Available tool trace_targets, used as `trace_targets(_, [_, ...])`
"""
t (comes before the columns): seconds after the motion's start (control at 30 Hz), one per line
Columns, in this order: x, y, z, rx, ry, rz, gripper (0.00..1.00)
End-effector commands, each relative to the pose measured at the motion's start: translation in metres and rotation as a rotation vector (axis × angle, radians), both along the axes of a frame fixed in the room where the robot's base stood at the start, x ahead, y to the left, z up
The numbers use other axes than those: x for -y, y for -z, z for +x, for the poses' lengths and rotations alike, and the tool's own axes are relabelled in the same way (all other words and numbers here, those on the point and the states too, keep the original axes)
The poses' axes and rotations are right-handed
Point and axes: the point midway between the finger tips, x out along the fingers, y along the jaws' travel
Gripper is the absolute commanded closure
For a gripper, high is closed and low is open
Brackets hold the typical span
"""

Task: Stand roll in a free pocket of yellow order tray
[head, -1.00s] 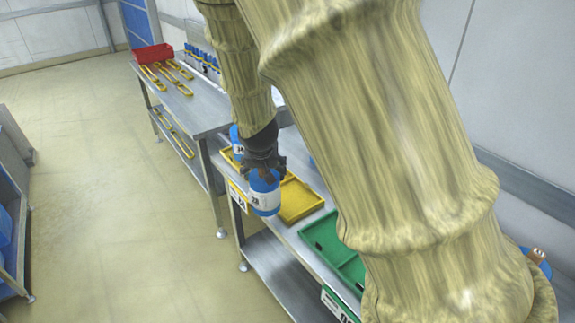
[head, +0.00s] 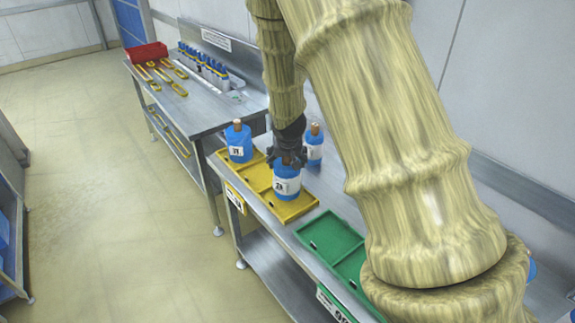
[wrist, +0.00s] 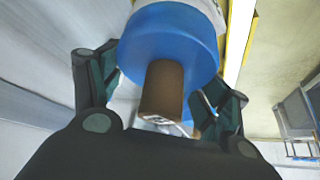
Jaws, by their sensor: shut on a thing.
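My gripper (head: 288,158) is shut on a blue roll (head: 286,187) with a white label and a brown core. It holds the roll upright over the right end of the yellow order tray (head: 302,211). I cannot tell whether the roll's bottom touches the tray. In the wrist view the roll (wrist: 170,38) shows its blue end and core between the two fingers (wrist: 160,92). Another blue roll (head: 238,146) stands in the tray's left pocket. The middle pocket (head: 258,178) looks empty. Part of the tray is hidden behind the held roll.
A third roll (head: 314,150) stands behind the yellow tray, close to my gripper. A green tray (head: 328,237) lies just right of the yellow one. A farther bench holds a red bin (head: 149,52), yellow loops (head: 160,74) and a row of small blue items (head: 203,62).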

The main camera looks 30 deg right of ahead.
Motion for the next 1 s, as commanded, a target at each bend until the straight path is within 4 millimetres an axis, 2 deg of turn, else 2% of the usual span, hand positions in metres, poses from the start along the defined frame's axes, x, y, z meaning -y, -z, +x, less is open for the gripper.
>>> trace_targets(0.3, [-0.001,0.025,0.0,-0.001,-0.003,-0.001,0.96])
trace_targets(0.73, [-0.001,0.03,0.0,0.0,-0.001,0.0,0.96])
trace_targets(0.77, [-0.001,0.03,0.0,-0.001,-0.001,0.0,0.21])
trace_targets(0.87, [-0.001,0.03,0.0,-0.001,-0.001,0.0,0.03])
trace_targets(1.0, [-0.001,0.03,0.0,-0.001,-0.001,0.0,0.03])
